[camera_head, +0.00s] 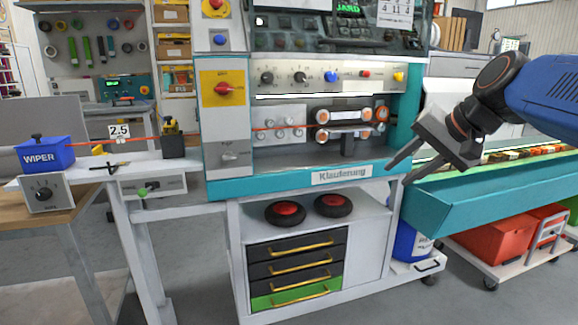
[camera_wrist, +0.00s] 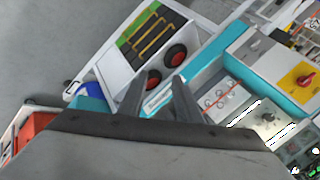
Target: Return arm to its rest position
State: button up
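My gripper (camera_head: 396,171) is at the right in the head view, in front of the right end of the teal and grey machine (camera_head: 228,185). Its two fingers point down and to the left and stand apart with nothing between them. In the wrist view the gripper (camera_wrist: 157,92) also shows spread fingers with an empty gap. My blue and dark arm reaches in from the right edge, above a teal trough (camera_head: 480,200). I cannot tell from these views whether the fingertips touch anything.
A blue WIPER box (camera_head: 45,155) stands on the bench at left. Two black and red wheels (camera_head: 333,206) lie on the shelf above a drawer unit (camera_head: 296,268). Red bins (camera_head: 495,238) sit on a cart below the trough. Grey floor is clear in front.

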jog(key=s+d+f+n+g+h, duration=0.1)
jog(key=s+d+f+n+h, duration=0.1)
jog(key=s+f, duration=0.8)
jog(key=s+d+f+n+g+h, duration=0.1)
jog(key=s+f+n, duration=0.3)
jog(key=s+f, duration=0.7)
notch_tip(320, 180, down, 4)
jog(key=shift+d+f+h, duration=0.25)
jog(key=shift+d+h, duration=0.15)
jog(key=shift+h, duration=0.3)
